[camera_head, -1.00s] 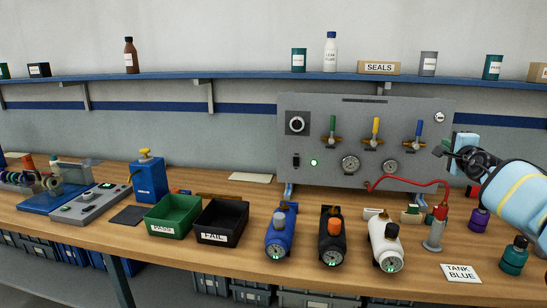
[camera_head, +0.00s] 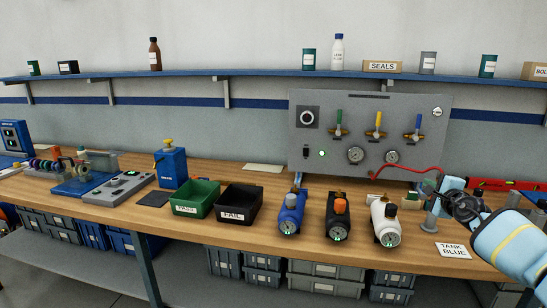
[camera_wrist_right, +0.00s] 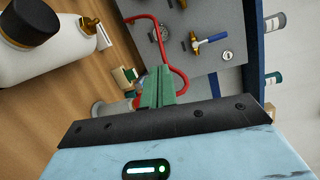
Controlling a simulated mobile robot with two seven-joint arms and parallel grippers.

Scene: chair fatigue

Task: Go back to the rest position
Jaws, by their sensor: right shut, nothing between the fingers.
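My right gripper (camera_head: 432,188) is at the right of the head view, above the bench near the red hose. Its green fingers (camera_wrist_right: 158,87) are together in the right wrist view, with nothing between them. The arm hides part of the grey hose fitting behind it. The blue tank (camera_head: 291,214), black tank (camera_head: 337,217) and white tank (camera_head: 384,222) stand in a row on the bench, left of the gripper and apart from it. My left gripper does not show.
The grey valve panel (camera_head: 330,135) stands behind the tanks, with the red hose (camera_head: 408,168) running from it towards my right gripper. The green bin (camera_head: 196,198) and black bin (camera_head: 239,204) sit left of the tanks. A TANK BLUE card (camera_head: 453,250) lies near the front edge.

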